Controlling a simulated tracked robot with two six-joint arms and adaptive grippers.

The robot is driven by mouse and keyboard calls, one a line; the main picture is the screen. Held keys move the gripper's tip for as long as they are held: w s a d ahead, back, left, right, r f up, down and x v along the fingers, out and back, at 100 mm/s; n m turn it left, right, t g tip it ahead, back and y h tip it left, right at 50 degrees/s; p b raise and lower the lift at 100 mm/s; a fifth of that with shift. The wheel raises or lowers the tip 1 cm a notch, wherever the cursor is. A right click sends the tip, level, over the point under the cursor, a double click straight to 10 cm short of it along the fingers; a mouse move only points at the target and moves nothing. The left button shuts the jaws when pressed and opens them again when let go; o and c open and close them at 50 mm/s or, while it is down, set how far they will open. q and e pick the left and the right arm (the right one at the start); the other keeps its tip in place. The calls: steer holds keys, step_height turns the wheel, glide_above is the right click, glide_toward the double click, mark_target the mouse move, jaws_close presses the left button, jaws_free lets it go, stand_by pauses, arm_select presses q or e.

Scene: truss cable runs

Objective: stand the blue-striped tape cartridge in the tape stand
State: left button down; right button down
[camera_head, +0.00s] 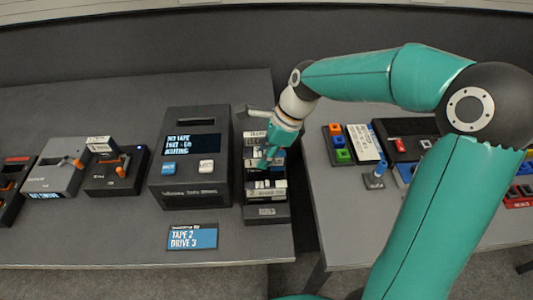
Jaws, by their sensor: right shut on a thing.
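The tape stand (267,212) is a dark rack at the right end of the left table, with several cartridges (262,184) standing in its slots. My right gripper (265,160) is over the stand's middle, pointing down, its teal fingers shut on a small cartridge. The fingers hide most of that cartridge, and I cannot make out a blue stripe on it. I cannot tell whether it touches the slot below. My left gripper is not in view.
A black tape machine (191,183) with a small screen stands close left of the stand. A blue sign (192,237) reading "TAPE 2 DRIVE 3" lies in front. Drives with orange levers (117,172) stand farther left. A gap separates the right table (345,215).

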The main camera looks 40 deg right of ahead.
steer(key=shift+f, duration=0.9)
stand_by(1.3)
steer(key=shift+f+b, duration=0.85)
steer(key=shift+f, duration=0.35)
stand_by(0.8)
steer(key=c, duration=0.6)
jaws_free()
steer(key=shift+w+r, duration=0.1)
step_height(320, 180, up, 7)
steer(key=p, duration=0.7)
steer(key=shift+r, duration=0.2)
stand_by(0.6)
